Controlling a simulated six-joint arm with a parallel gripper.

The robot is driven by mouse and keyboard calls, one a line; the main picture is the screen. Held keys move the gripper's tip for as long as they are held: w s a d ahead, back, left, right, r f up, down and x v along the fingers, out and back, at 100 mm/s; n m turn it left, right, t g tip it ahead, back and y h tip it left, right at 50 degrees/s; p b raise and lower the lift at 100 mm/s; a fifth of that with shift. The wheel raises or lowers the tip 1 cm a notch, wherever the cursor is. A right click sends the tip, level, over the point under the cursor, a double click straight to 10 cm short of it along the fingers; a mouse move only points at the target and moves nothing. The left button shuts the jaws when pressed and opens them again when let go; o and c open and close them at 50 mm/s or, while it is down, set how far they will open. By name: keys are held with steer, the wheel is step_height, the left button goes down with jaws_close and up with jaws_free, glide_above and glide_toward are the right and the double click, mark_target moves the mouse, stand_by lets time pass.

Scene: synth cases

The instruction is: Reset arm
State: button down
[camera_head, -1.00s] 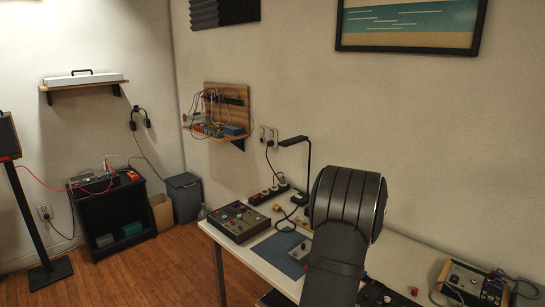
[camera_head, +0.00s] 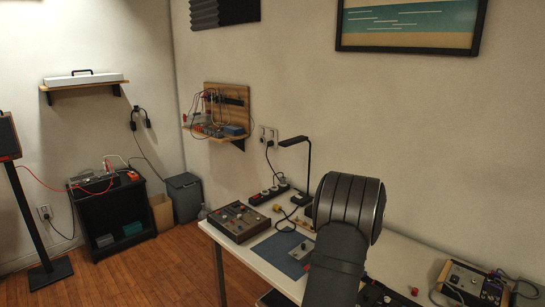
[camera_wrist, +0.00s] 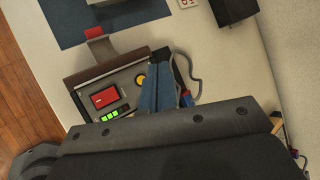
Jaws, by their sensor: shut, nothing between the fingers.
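My gripper (camera_wrist: 165,84) shows in the wrist view as two blue-grey fingers side by side, shut and empty. It is over a device with a red block, green lit buttons and a yellow knob (camera_wrist: 140,81); I cannot tell how high above it. In the head view my dark arm stands in front of the white table, and my gripper is hidden there.
In the head view, the white table (camera_head: 262,266) holds a control box (camera_head: 237,221), a blue mat (camera_head: 274,249), a power strip (camera_head: 268,194) and a desk lamp (camera_head: 306,156). Another device (camera_head: 473,284) is at the right. Wooden floor is open at the left.

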step_height(320, 180, down, 2)
steer(key=shift+f, duration=0.15)
steer(key=s+a+r+n+g+y, duration=0.1)
steer(key=a+r+n+g, duration=0.2)
steer(key=a+r+n, duration=0.6)
steer(key=s+d+r+n+g+h, duration=0.25)
steer(key=s+r+n+h, duration=0.2)
steer(key=r+n, duration=0.4)
step_height(320, 180, down, 10)
steer(key=w+d+n, duration=0.1)
steer(key=w+d, duration=0.1)
steer(key=shift+w+r+y, duration=0.15)
steer(key=shift+w+y, duration=0.1)
steer(key=shift+y, duration=0.1)
stand_by(0.4)
steer(key=shift+g, duration=0.25)
